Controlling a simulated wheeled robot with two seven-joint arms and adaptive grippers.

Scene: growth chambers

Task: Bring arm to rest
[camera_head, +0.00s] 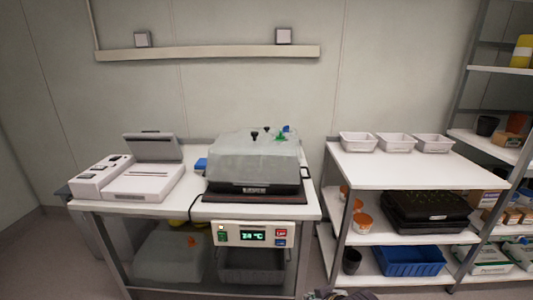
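A small dark piece of what looks like my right gripper (340,295) just shows at the bottom edge, right of the middle. It is in front of and below the tables, apart from them. Its fingers cannot be made out, so I cannot tell whether it is open or shut, or whether it holds anything. My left gripper and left arm are not in view.
A white table (262,211) bears a domed propagator (252,158) and a white instrument (143,184). A display box (253,235) hangs at its front. A white shelf unit (400,176) at right holds several white trays, a black tray (425,210) and a blue crate (408,262).

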